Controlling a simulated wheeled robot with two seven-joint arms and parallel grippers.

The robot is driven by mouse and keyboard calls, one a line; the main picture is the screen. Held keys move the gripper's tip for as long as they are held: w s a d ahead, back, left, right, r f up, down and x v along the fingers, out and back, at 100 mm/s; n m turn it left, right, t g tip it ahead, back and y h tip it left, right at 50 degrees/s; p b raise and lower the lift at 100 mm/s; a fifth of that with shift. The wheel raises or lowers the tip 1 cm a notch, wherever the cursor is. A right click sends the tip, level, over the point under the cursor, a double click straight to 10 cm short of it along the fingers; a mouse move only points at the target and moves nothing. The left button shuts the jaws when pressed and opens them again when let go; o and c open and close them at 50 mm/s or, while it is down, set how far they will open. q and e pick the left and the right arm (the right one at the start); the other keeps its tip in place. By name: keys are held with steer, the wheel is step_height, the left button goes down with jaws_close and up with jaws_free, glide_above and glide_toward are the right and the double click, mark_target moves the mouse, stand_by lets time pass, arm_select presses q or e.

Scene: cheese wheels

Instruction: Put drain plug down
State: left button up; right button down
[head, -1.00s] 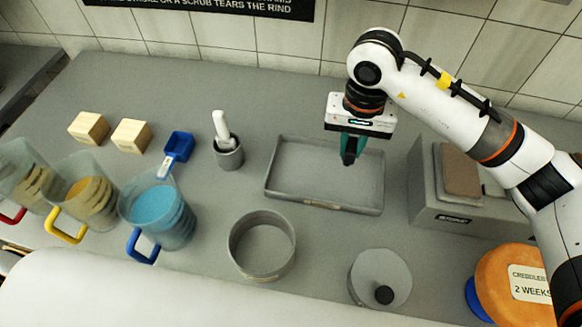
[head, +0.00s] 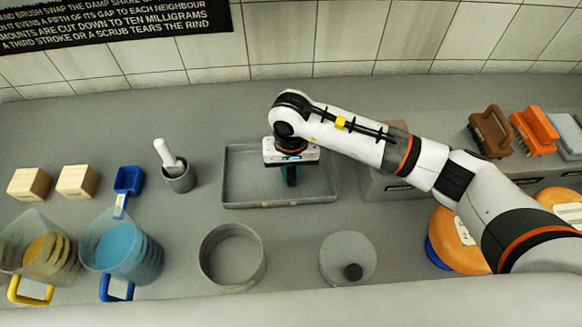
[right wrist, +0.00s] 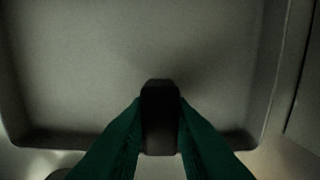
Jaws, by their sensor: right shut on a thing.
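My right gripper (head: 291,178) points down over the shallow grey tray (head: 240,203), right of the tray's middle. In the right wrist view its green fingers (right wrist: 160,125) are shut on a small dark block-like piece, which I take for the drain plug (right wrist: 160,100). The tray floor (right wrist: 80,60) shows bare beneath and around it in that view. I cannot tell whether the plug touches the floor. In the head view the plug is mostly hidden by the gripper. My left gripper is out of view.
A grey mortar with pestle (head: 179,178) stands left of the tray. A grey ring (head: 232,260) and a round disc with a dark knob (head: 353,272) lie in front. Jugs (head: 125,250) and a blue scoop (head: 128,180) are at left. Brushes (head: 490,130) are at far right.

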mark_target(291, 171)
steer(key=shift+f, duration=0.15)
steer(key=c, duration=1.4)
jaws_free()
steer(key=shift+o, duration=0.5)
steer(key=shift+r, duration=0.35)
step_height(291, 171, up, 12)
steer(key=b, duration=0.4)
steer(key=shift+f, duration=0.15)
